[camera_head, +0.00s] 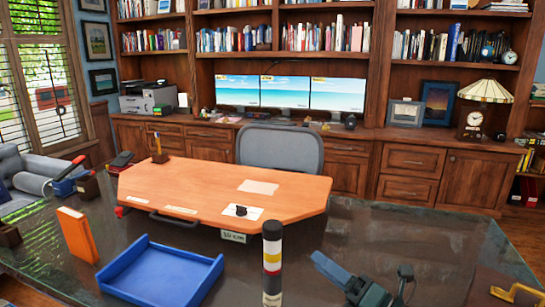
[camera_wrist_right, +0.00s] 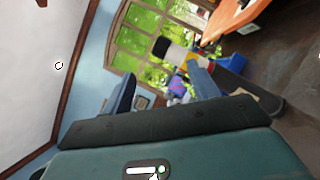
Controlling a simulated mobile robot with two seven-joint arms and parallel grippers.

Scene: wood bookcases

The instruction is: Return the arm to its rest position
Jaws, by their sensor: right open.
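My right gripper (camera_head: 362,268) shows at the bottom edge of the head view, right of centre, with a blue finger on its left side and dark parts beside it. In the right wrist view my right gripper (camera_wrist_right: 161,88) has its two blue fingers spread wide apart, with nothing held between them. It is open and appears above the front part of the dark glossy tabletop (camera_head: 345,222). Much of the right arm is cut off below the head view. My left gripper and left arm are not in view.
An upright cylinder (camera_head: 272,238) banded black, white, yellow and red stands left of my right gripper. A blue tray (camera_head: 215,270) and an orange book (camera_head: 77,234) are farther left. Beyond is an orange-brown desk board (camera_head: 200,180). The dark tabletop right of it looks clear.

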